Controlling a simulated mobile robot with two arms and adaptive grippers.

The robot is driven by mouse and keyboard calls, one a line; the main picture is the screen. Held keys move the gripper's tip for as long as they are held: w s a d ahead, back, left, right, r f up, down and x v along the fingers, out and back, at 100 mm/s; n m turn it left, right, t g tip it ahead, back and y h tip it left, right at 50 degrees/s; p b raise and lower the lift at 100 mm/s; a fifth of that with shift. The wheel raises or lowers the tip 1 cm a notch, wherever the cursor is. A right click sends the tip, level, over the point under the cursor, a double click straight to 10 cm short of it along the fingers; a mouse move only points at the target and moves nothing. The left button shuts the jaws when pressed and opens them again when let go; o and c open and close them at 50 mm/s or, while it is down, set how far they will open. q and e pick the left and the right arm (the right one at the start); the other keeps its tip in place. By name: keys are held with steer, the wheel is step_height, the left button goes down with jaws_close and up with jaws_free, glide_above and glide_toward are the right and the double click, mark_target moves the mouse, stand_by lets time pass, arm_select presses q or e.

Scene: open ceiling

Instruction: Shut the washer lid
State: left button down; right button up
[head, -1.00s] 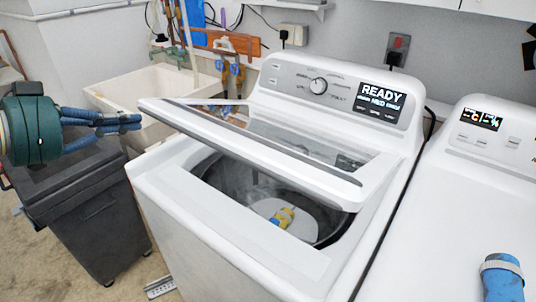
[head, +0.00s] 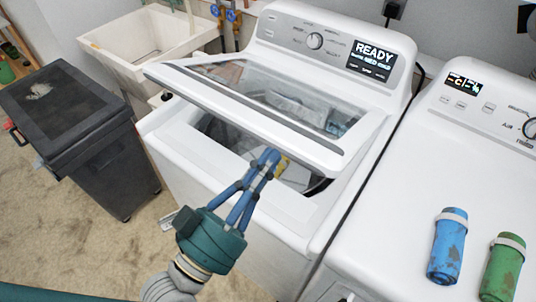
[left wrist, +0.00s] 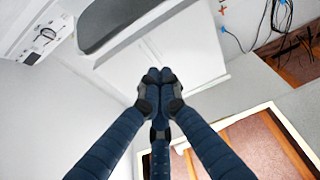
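The white washer (head: 190,150) stands in the middle of the head view. Its lid (head: 318,146), white with a glass pane, is partly open, its front edge raised above the tub opening. My left gripper (head: 268,160), teal with blue fingers, is in front of the washer, with its fingertips just below the lid's front edge in the picture. I cannot tell whether they touch it. In the left wrist view the fingertips (left wrist: 159,77) are together with nothing between them. A yellow item shows inside the tub, partly hidden by the fingers. My right gripper is not in view.
A dark grey bin (head: 75,115) stands left of the washer, with a utility sink (head: 150,45) behind it. A second white machine (head: 400,190) is close on the right, with a blue bottle (head: 447,245) and a green bottle (head: 502,268) on top.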

mark_target(289, 158)
arm_select(q)
steer(key=p+x, duration=0.1)
steer(key=x, duration=0.1)
steer(key=p+x, duration=0.1)
steer(key=x, duration=0.2)
steer(key=p+x, duration=0.1)
steer(key=x, duration=0.2)
steer(key=shift+s+r, duration=0.15)
steer(key=shift+r, duration=0.1)
steer(key=f, duration=0.3)
steer(key=shift+s+a, duration=0.15)
steer(key=shift+s, duration=0.1)
steer(key=shift+s+a+f, duration=0.3)
steer(key=shift+s+f, duration=0.05)
steer(key=shift+f, duration=0.35)
